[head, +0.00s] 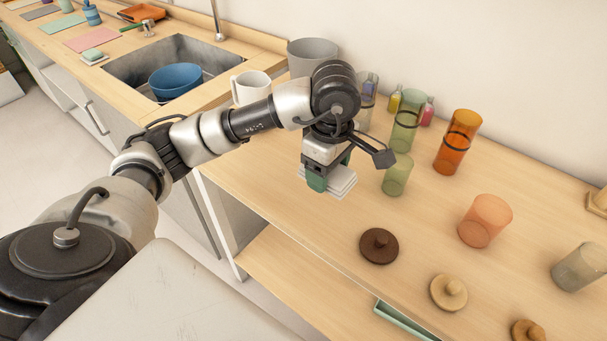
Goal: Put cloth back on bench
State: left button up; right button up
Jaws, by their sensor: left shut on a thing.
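My left gripper (328,178) points down over the wooden bench (300,215), near its front edge. It is shut on a folded white cloth (343,185), which shows as a small layered stack beside a green finger. The gripper hides part of the cloth. I cannot tell whether the cloth touches the bench top or hangs a little above it. My right gripper is not in view.
A green glass (396,176) stands just right of the cloth. A white mug (251,88) and a sink with a blue bowl (175,81) are left.

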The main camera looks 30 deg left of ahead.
pick_arm(q)
send_over(300, 187)
jog(key=f, duration=0.4)
jog(key=shift+s+d+p, duration=0.15)
jog(key=shift+d+p, duration=0.15)
jog(key=shift+a+f, duration=0.1)
jog(key=shift+a, duration=0.1)
jog(key=shift+f, duration=0.2)
notch_tip(300, 187, down, 3)
jog(key=shift+f+p, duration=0.15)
jog(key=shift+p, duration=0.15)
jog(key=shift+f, duration=0.2)
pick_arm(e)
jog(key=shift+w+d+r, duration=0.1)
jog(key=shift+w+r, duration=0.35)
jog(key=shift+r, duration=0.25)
pick_arm(q)
jog(key=shift+f, duration=0.1)
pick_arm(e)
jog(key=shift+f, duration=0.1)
